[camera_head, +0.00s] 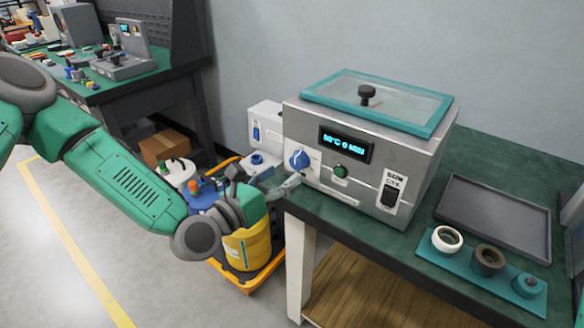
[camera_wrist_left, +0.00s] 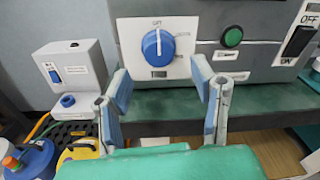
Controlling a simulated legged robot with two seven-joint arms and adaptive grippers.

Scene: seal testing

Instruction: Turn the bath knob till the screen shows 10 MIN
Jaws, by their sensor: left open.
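The bath (camera_head: 366,150) is a silver box with a teal-framed clear lid on a green bench. Its blue knob (camera_head: 299,160) is at the left of the front panel; in the left wrist view the knob (camera_wrist_left: 158,45) has its white mark pointing up toward OFF. The screen (camera_head: 345,144) glows cyan and seems to read 50°C 0 MIN, though the text is small. My left gripper (camera_head: 291,184) is in front of the panel, just below the knob. In the left wrist view its fingers (camera_wrist_left: 168,88) are spread apart and empty, short of the knob. My right gripper is not seen.
A green button (camera_wrist_left: 232,37) and a black switch (camera_wrist_left: 299,42) sit right of the knob. A white device (camera_head: 264,135) stands left of the bath. A dark tray (camera_head: 452,192) and a teal mat with rings (camera_head: 428,247) lie at right. Containers stand on an orange cart (camera_head: 246,276) below.

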